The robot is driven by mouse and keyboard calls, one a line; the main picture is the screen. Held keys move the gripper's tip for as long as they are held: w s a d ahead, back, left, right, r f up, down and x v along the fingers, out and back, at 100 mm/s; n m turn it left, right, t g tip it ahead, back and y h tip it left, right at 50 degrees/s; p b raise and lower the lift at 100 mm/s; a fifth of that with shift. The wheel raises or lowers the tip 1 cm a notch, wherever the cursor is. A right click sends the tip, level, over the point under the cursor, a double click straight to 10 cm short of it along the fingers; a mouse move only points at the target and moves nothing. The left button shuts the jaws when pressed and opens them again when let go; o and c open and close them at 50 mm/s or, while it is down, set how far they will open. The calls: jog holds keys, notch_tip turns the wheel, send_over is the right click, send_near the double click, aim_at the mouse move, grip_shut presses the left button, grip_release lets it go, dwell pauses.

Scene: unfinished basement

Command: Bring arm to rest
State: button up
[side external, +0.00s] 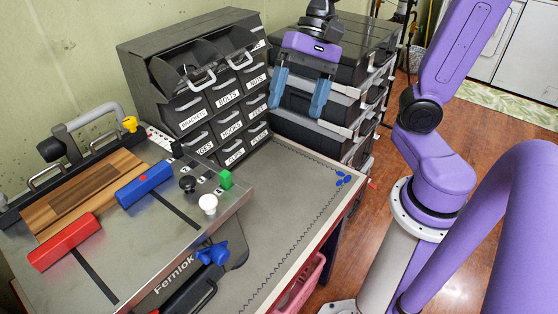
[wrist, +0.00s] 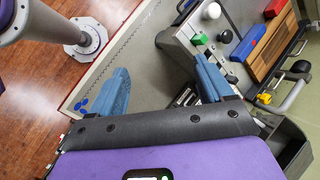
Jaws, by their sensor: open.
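My gripper (side external: 299,96) is purple with two blue fingers, spread apart with nothing between them. In the side external view it hangs with its fingers pointing down, to the right of the labelled drawer cabinet (side external: 205,100) and in front of the stacked black cases. In the wrist view my gripper (wrist: 162,72) shows both fingers apart, with the bench surface visible beyond them. My purple arm stands at the right of the side external view, over the wooden floor.
A metal workbench (side external: 290,200) carries a clamping jig with a red block (side external: 64,242), a blue block (side external: 145,184), a green cube (side external: 225,179) and a white knob (side external: 208,204). Black cases (side external: 350,60) are stacked behind. The bench's right part is mostly clear.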

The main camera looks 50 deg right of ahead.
jog(key=s+d+f+n+h, duration=0.1)
jog(key=s+f+n, duration=0.3)
jog(key=n, duration=0.5)
jog(key=s+d+f+n+h, duration=0.1)
jog(key=s+f+n+h, duration=0.3)
jog(key=s+n, duration=0.3)
jog(key=n, duration=0.3)
jog(key=shift+s+d+f+t, duration=0.3)
